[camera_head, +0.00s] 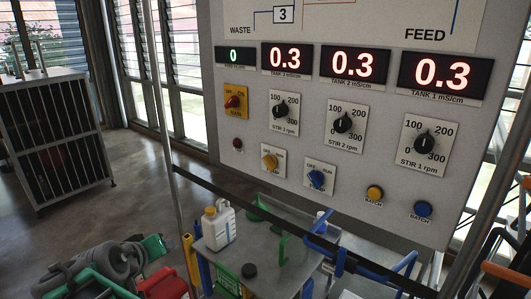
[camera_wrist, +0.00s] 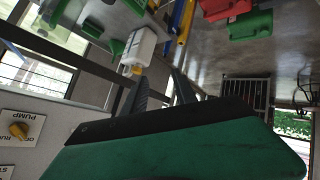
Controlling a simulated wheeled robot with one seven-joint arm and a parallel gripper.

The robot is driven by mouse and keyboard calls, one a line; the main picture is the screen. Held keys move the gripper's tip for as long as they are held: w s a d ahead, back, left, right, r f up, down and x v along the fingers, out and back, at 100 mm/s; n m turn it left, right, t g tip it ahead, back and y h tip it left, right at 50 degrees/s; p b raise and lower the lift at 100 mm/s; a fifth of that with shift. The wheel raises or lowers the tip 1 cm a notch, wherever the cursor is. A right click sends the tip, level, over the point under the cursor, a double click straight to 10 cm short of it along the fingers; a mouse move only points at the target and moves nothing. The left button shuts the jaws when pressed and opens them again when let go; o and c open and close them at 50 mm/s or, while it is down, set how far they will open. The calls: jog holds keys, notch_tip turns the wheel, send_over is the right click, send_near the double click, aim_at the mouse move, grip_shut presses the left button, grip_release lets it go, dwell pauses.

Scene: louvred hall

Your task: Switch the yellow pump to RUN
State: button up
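The yellow pump knob (camera_head: 270,160) sits on a small white plate low on the grey control panel. It seems turned toward the upper left, the OFF side, but its pointer is small. In the wrist view the plate appears upside down at the left edge, with the yellow knob (camera_wrist: 19,131) and the word PUMP. My gripper (camera_wrist: 158,76) has two dark fingers with a gap between them and nothing in it. It is apart from the knob, which lies off to its left in the wrist view. I cannot make out my gripper in the head view.
A blue pump knob (camera_head: 317,179) is right of the yellow one. A red switch (camera_head: 234,101) and black stir dials (camera_head: 343,122) are above. Yellow (camera_head: 375,192) and blue (camera_head: 422,209) batch buttons are at right. A black rail (camera_head: 250,207) crosses below; a white jug (camera_head: 218,225) stands lower.

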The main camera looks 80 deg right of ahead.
jog(key=s+d+r+m+g+h+p, duration=0.25)
jog(key=s+d+r+g+h, duration=0.2)
jog(key=s+d+r, duration=0.5)
jog(key=m+g+h, duration=0.2)
jog(key=g, duration=0.3)
send_near(267, 164)
jog(key=p+x, duration=0.3)
jog(key=x, duration=0.5)
jog(key=shift+s+d+r+p, duration=0.1)
jog(key=shift+s+d+p, duration=0.05)
jog(key=shift+d+p, duration=0.15)
jog(key=shift+d, duration=0.15)
jog(key=shift+s+d+b, duration=0.1)
jog(key=shift+d+b, duration=0.25)
grip_shut()
